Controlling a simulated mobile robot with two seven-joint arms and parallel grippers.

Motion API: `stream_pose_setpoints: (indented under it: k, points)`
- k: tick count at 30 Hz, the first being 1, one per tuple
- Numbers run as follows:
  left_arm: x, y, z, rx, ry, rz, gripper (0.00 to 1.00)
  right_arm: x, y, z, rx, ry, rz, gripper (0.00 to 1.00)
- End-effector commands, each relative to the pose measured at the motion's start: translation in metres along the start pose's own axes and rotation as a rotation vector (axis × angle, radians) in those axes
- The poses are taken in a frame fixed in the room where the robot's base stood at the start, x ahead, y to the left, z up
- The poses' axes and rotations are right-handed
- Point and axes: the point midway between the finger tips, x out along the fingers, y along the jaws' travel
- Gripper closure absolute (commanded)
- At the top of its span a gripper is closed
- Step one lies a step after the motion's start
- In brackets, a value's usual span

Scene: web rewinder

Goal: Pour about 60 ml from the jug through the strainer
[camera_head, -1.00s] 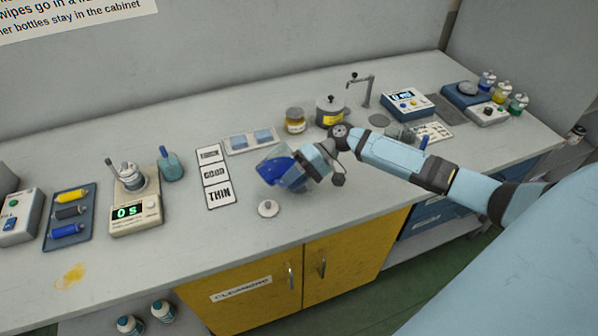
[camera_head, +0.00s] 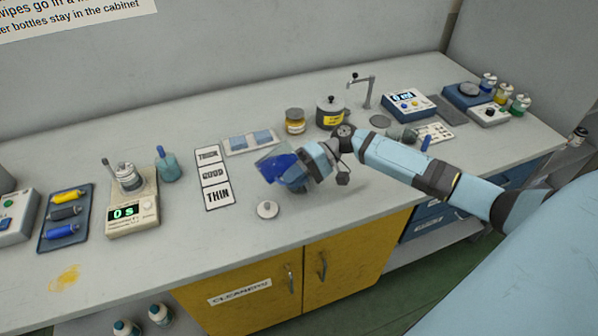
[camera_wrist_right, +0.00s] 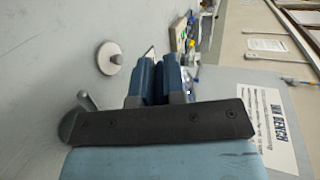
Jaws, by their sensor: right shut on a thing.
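In the right wrist view the blue fingers (camera_wrist_right: 161,80) are close together around something dark; the vessel's body is not clear there. I cannot pick out the strainer with certainty; a small metal cup (camera_head: 126,178) with an upright handle stands on the scale-like unit at the left. My left gripper is not in view.
A white knobbed lid (camera_head: 267,210) lies just in front of the right gripper. Cards reading THICK, GOOD and THIN (camera_head: 217,195) lie to its left. A grey pot (camera_head: 330,112) and an amber jar (camera_head: 295,121) stand behind it. Bare bench lies at the front.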

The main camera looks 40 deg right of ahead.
Motion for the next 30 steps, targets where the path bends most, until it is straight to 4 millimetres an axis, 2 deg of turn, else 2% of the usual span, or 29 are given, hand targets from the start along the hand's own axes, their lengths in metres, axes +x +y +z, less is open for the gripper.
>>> stream_pose_setpoints:
  k: [30]
  points:
    - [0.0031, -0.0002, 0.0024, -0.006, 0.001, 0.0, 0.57, 0.0045, -0.0036, 0.0009, -0.009, -0.001, -0.034, 1.0]
